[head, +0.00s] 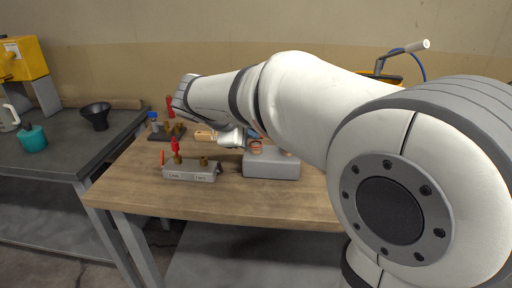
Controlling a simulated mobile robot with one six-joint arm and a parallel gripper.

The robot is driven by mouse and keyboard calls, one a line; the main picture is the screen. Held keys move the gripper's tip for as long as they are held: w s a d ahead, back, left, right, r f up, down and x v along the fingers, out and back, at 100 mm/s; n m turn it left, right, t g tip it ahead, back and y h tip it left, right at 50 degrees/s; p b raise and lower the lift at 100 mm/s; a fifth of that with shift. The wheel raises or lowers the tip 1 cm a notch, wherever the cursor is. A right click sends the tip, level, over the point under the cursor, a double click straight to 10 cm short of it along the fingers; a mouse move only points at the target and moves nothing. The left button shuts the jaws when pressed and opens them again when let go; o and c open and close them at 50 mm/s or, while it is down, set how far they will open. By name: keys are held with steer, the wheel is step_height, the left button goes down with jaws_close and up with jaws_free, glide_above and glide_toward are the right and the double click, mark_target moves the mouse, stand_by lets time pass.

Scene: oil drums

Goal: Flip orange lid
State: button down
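A grey box (271,165) stands on the wooden table, with a small orange-brown ring or lid (256,146) on its top left. Another orange-brown piece (259,129) shows just above it, partly behind my arm; I cannot tell whether it is a raised lid. My arm reaches in from the right across the table. What looks like my gripper (207,135), with a tan tip, is left of the box and apart from the ring. Its fingers are too small to tell open or shut.
A grey block (190,171) with red and brass fittings and an orange disc (162,158) sits at the front left of the table (240,207). A dark stand (167,133) with small items is behind it. A side bench holds a black funnel (96,115) and teal can (33,138).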

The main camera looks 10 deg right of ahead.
mark_target(257, 148)
steer(key=f+t+h+b, duration=0.1)
steer(key=b, duration=0.4)
steer(key=s+f+m+t+b, duration=0.1)
steer(key=f+t+b, duration=0.1)
steer(key=b, duration=0.4)
steer(key=f+t+h+b, duration=0.1)
steer(key=t+b, duration=0.1)
steer(key=b, duration=0.4)
steer(key=shift+s+a+f+m+h, duration=0.25)
steer(key=shift+s+a+m+h, duration=0.05)
steer(key=shift+s+a, duration=0.1)
steer(key=t+h+b, duration=0.1)
steer(key=b, duration=0.4)
steer(key=shift+f+m+t, duration=0.3)
steer(key=shift+f, duration=0.05)
steer(key=shift+h+b, duration=0.3)
steer(key=shift+b, duration=0.75)
steer(key=shift+t+b, duration=0.4)
steer(key=shift+b, duration=0.05)
steer(key=c, duration=1.6)
jaws_free()
steer(key=shift+s+r+m, duration=0.1)
steer(key=shift+m, duration=0.2)
steer(key=shift+c, duration=0.2)
